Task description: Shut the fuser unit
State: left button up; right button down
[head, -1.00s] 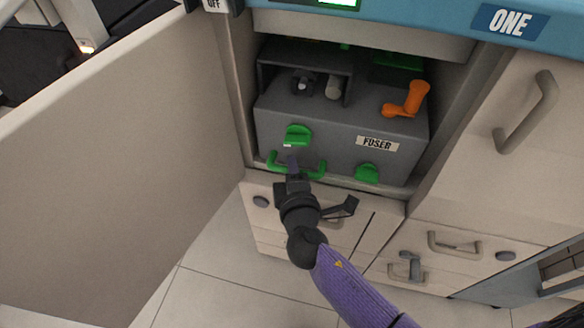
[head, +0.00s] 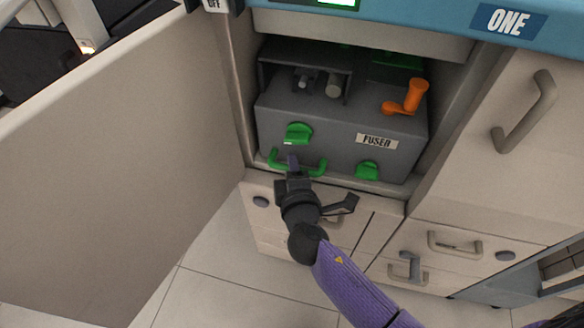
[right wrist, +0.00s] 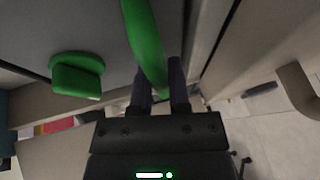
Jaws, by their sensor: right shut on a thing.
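The fuser unit (head: 330,140) is a grey box with a FUSER label, inside the open bay of the copier. Green knobs sit on the front, one (head: 298,133) above the handle and one (head: 367,171) to the right. My left gripper is out of view.
A large cream door (head: 110,160) stands open on the left of the bay. Drawers with grey handles (head: 454,242) lie below and to the right. A cabinet door with a handle (head: 527,112) is on the right. Tiled floor (head: 220,270) is clear at lower left.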

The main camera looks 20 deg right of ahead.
aim_at(298, 155)
jog(key=w+d, duration=0.2)
jog(key=w, duration=0.1)
jog(key=shift+w+d, duration=0.2)
jog(key=shift+w, duration=0.05)
jog(key=c, duration=0.6)
grip_release()
jog(key=shift+s+a+r, duration=0.1)
jog(key=shift+s, duration=0.2)
jog(key=p+v, duration=0.2)
jog(key=v, duration=0.7)
jog(key=shift+s, duration=0.15)
